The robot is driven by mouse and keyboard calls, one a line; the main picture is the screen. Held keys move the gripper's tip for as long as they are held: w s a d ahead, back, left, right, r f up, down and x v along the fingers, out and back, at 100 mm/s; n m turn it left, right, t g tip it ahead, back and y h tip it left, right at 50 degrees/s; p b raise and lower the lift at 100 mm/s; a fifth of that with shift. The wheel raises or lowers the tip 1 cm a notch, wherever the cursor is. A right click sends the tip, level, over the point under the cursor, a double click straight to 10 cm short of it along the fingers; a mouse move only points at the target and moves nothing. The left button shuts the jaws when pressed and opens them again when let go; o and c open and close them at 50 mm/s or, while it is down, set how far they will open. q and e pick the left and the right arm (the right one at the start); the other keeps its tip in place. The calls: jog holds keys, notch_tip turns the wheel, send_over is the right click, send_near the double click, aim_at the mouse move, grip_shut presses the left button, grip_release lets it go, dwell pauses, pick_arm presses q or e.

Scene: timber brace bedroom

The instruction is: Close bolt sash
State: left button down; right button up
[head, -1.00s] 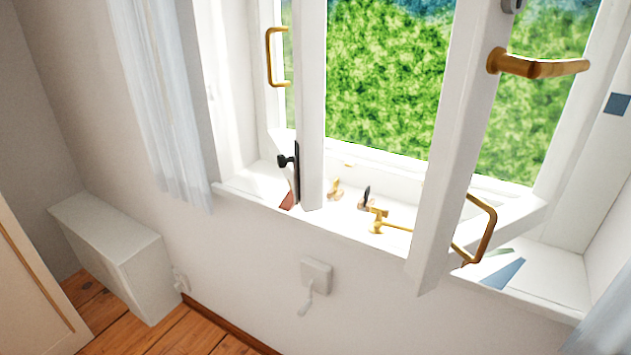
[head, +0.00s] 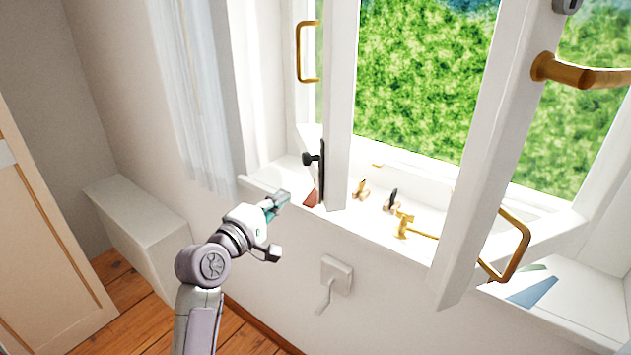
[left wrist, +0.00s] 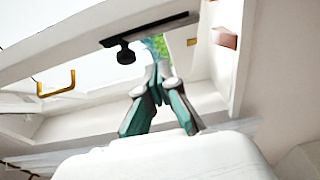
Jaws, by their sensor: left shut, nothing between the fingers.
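Both window sashes stand open into the room. The left sash (head: 340,110) carries a black bolt (head: 321,168) with a round knob on the lower part of its edge. The right sash (head: 478,170) has a brass lever handle (head: 580,74) and a brass pull. My left gripper (head: 284,199) is shut and empty, in front of the sill, left of and below the bolt, apart from it in the head view. In the left wrist view its fingertips (left wrist: 157,75) are together, and the black bolt (left wrist: 150,31) shows above them. My right gripper is not in view.
The sill (head: 275,187) holds brass stay fittings (head: 404,225), a small reddish piece (head: 311,198) and a blue flat item (head: 533,291). A curtain (head: 190,90) hangs at left. A white box-shaped unit (head: 135,228) stands below it. A wall fitting (head: 336,274) is under the sill.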

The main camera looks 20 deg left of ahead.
aim_at(322, 176)
pick_arm(q)
jog(key=w+d+p, duration=0.1)
jog(key=w, duration=0.1)
jog(key=w+d, duration=0.2)
jog(key=w, duration=0.1)
jog(key=w+d+p, duration=0.1)
jog(key=w+d, duration=0.1)
jog(key=shift+w+p, duration=0.2)
jog(key=shift+p, duration=0.1)
